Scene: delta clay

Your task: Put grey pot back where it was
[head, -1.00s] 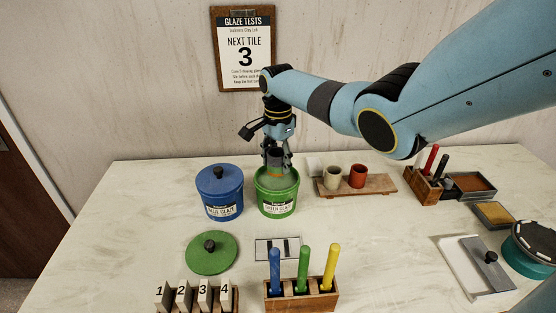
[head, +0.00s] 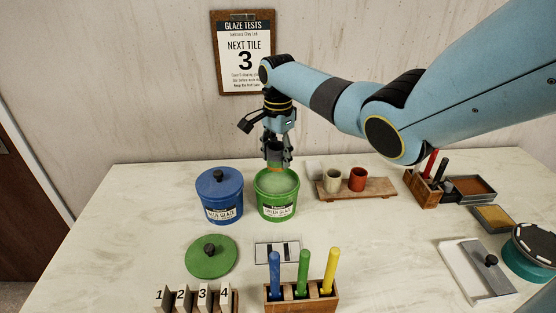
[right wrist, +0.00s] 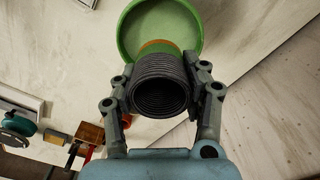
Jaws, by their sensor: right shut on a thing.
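My right gripper (head: 277,158) is shut on the grey pot (head: 274,147), just above the open green glaze bucket (head: 277,206). In the right wrist view, the ribbed dark grey pot (right wrist: 160,92) sits between the two fingers (right wrist: 162,100), its round mouth facing the camera. An orange-brown band shows at its lower end, with the green bucket behind it. A wooden board (head: 378,191) stands to the right of the bucket, with a cream cup (head: 332,180) and a red cup (head: 357,179) on it. My left gripper is not in view.
A lidded blue bucket (head: 219,199) stands left of the green one. The green lid (head: 211,258) lies in front. Numbered tiles (head: 194,297) and a holder of coloured sticks (head: 302,291) stand nearest. A tool block (head: 424,187) and trays are at the right.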

